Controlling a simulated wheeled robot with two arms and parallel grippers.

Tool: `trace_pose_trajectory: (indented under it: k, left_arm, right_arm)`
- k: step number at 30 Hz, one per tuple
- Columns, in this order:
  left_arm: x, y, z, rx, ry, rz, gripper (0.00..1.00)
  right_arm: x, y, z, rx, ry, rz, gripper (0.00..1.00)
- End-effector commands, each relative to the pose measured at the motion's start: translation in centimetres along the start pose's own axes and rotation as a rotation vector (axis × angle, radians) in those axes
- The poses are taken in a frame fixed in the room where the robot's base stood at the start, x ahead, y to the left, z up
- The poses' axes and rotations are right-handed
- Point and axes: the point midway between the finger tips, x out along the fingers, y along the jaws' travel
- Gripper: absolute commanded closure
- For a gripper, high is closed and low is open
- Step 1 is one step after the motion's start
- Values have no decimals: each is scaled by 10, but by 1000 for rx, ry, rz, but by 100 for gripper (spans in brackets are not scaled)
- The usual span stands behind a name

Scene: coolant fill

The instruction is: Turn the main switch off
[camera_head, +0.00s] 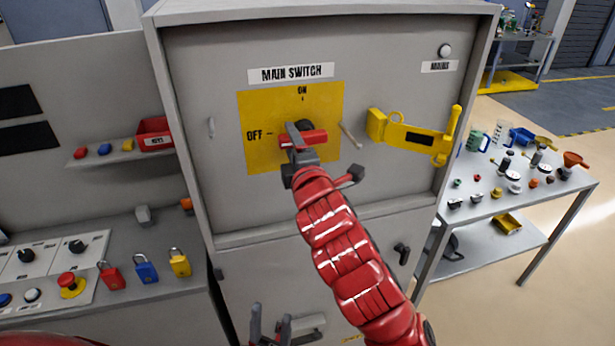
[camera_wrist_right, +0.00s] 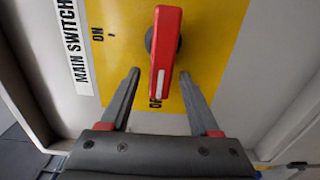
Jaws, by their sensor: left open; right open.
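The main switch has a red handle (camera_head: 314,137) on a yellow plate (camera_head: 262,112) on the grey cabinet door. The handle lies level in the head view, its white-marked end toward the OFF label (camera_head: 257,134); the ON label (camera_head: 302,90) is above it. In the right wrist view the red handle (camera_wrist_right: 166,50) points with its white mark toward the OFF label. My right gripper (camera_head: 297,142) is open at the handle; in the wrist view its fingers (camera_wrist_right: 160,74) stand on either side of the marked end, with gaps. My left gripper (camera_head: 270,325) is open and empty, low before the cabinet.
A yellow hasp (camera_head: 412,136) sticks out right of the switch. Red, blue and yellow padlocks (camera_head: 146,270) stand on the left bench, near a red emergency button (camera_head: 68,281). A cluttered table (camera_head: 520,195) stands at right.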

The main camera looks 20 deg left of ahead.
Motion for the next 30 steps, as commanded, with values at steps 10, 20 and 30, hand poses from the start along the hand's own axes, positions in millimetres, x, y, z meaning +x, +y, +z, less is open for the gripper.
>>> trace_pose_trajectory:
  k: [10,20,30]
  left_arm:
    - [-25,1,4,0,0,0,50]
    - [-85,4,14,0,0,0,50]
    - [-150,7,25,0,0,0,50]
  right_arm:
    - [-57,-3,1,-3,0,5,38]
    - [-82,-6,-2,2,8,11,38]
    - [-108,-8,1,0,-4,6,38]
